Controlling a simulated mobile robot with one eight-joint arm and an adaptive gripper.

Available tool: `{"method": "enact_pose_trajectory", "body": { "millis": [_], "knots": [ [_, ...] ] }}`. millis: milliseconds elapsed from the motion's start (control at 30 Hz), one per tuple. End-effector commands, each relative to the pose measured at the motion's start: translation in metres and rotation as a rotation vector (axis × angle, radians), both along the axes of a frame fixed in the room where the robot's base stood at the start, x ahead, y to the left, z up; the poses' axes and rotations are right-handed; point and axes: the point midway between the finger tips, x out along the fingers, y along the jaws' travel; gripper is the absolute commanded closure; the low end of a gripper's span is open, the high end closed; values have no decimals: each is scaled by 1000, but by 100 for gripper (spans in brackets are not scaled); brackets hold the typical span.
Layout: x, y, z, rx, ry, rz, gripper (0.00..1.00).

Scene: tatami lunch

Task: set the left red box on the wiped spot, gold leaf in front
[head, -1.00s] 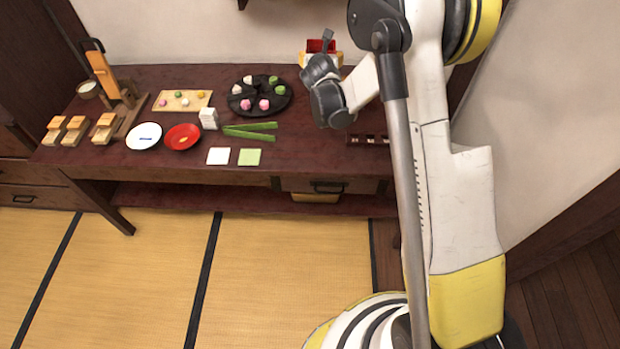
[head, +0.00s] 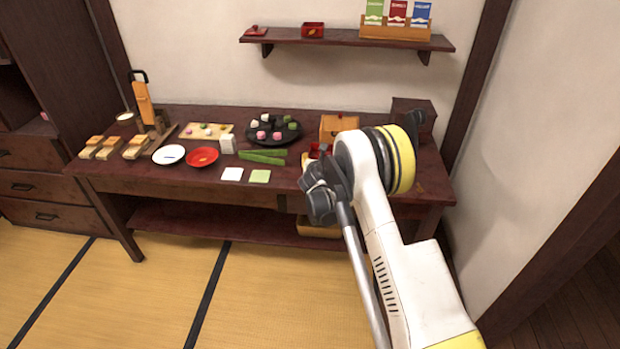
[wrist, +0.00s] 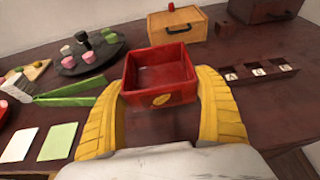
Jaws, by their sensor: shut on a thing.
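My gripper (wrist: 168,120) has its yellow fingers shut on an open, empty red box (wrist: 160,75), one finger on each side. The box is upright, and a gold leaf (wrist: 162,100) shows on the wall facing the wrist camera. The box is over the right part of the dark table (wrist: 285,105); I cannot tell whether it touches the top. In the head view the held box and my gripper are mostly hidden behind my arm. A second red box (head: 313,30) with a gold mark stands on the wall shelf. I cannot make out the wiped spot.
A wooden drawer box (wrist: 178,25) stands behind the held box. A dark tray with white labels (wrist: 258,74) lies to its right. Left are a black sweets plate (wrist: 88,58), green leaves (wrist: 68,92) and white and green cards (wrist: 58,141). The shelf (head: 350,40) hangs above.

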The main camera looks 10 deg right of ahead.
Motion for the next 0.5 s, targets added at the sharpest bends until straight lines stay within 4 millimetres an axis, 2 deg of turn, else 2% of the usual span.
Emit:
{"method": "enact_pose_trajectory", "body": {
  "millis": [33, 200, 367, 500],
  "knots": [
    [5, 12, -11, -1, 0, 4, 53],
    [14, 33, -23, -1, 0, 1, 53],
    [16, 37, -30, 0, 0, -1, 53],
    [16, 37, -53, 0, 0, -1, 53]
  ]
}}
